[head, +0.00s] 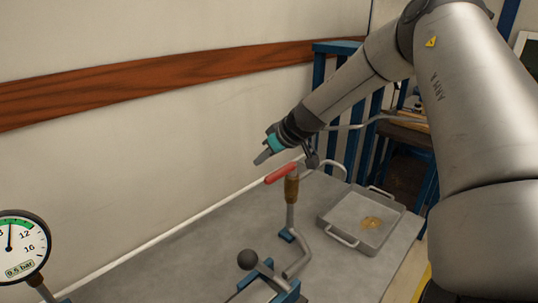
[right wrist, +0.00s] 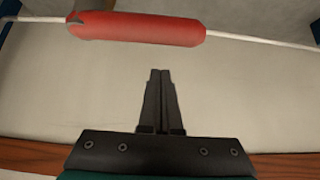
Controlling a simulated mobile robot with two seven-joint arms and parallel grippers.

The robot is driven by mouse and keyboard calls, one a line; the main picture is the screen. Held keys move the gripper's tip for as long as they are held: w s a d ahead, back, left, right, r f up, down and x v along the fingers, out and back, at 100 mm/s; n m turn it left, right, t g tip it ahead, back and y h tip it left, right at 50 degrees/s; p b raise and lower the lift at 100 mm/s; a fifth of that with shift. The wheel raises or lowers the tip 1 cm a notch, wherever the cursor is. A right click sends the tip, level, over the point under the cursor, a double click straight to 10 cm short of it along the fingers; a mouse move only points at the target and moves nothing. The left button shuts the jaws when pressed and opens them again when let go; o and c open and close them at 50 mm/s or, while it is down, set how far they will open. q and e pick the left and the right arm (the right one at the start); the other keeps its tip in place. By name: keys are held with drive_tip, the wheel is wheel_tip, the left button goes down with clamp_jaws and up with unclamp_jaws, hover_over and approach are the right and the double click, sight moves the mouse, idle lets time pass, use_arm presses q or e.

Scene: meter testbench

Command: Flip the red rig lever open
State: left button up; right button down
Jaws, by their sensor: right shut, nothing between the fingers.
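The red lever (head: 281,173) sits on top of a brass-coloured valve (head: 291,190) on a bent grey pipe, above the grey bench. In the head view it slants, with its left end lower. In the right wrist view the red lever (right wrist: 137,28) lies across the top of the picture, ahead of the fingertips. My right gripper (head: 262,157) is just above and left of the lever in the head view. In the right wrist view its fingers (right wrist: 160,72) are shut together and empty, with a visible gap to the lever. My left gripper is not in view.
A metal tray (head: 333,212) with handles and a yellowish stain stands on the bench (head: 215,258) right of the pipe. A black ball knob (head: 248,259) stands in front. A pressure gauge (head: 18,247) is at the left. The wall (head: 180,130) runs close behind.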

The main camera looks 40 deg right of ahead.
sight(281, 176)
drive_tip(key=s, duration=0.1)
drive_tip(key=s+f+p, duration=0.1)
drive_tip(key=s, duration=0.1)
drive_tip(key=shift+s+d+f, duration=0.1)
drive_tip(key=shift+s+d, duration=0.05)
drive_tip(key=shift+s, duration=0.05)
drive_tip(key=shift+p, duration=0.3)
